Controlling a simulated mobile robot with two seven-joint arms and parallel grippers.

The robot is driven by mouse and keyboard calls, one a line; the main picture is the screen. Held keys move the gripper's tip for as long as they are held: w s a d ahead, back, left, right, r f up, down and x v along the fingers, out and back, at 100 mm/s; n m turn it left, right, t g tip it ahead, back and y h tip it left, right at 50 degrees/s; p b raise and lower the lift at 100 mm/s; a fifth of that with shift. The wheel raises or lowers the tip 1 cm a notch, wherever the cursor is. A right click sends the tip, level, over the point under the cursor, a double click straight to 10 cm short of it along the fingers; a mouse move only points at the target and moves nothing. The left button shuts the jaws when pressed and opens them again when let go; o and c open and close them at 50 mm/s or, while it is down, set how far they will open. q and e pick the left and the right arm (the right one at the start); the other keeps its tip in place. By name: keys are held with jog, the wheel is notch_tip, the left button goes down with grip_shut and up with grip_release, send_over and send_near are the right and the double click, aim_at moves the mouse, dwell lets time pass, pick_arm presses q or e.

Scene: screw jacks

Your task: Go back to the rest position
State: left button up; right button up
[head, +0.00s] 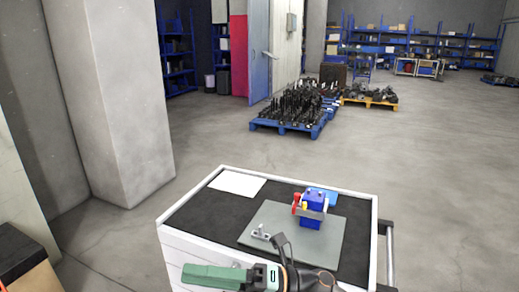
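A small grey metal part (262,233) sits near the plate's left front. My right gripper (200,276) shows low in the picture, in front of the cart's near edge, at the end of a dark arm with an orange ring. It points left and is apart from the jack. Its long green end is seen side-on, so I cannot tell whether its fingers are open or shut. My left gripper is out of view.
The white-edged cart (190,250) has a dark top, with a white sheet (237,183) at its far left and a handle (387,250) at right. A concrete pillar (125,110) stands left. A blue pallet (290,127) of dark parts stands behind; the floor between is clear.

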jog(key=w+d+f+m+t+h, duration=0.2)
jog(key=d+f+m+t+h, duration=0.55)
jog(key=m, duration=0.75)
jog(key=w+d+f+m+t+h, duration=0.2)
jog(key=d+f+m+t+h, duration=0.45)
jog(key=f+m+t, duration=0.65)
jog(key=s+d+f+m+g+h, duration=0.2)
jog(key=s+d+f+m+g, duration=0.2)
jog(key=s+f, duration=0.4)
jog(key=s+d+f+m+g+h+p, duration=0.1)
jog(key=s+d+f+m+g+h, duration=0.1)
jog(key=s+d+f+m+g, duration=0.3)
jog(key=s+d+f+m, duration=0.2)
jog(key=s+d, duration=0.1)
jog(key=s, duration=0.1)
jog(key=shift+d+f+h, duration=0.2)
jog(key=shift+f+h, duration=0.2)
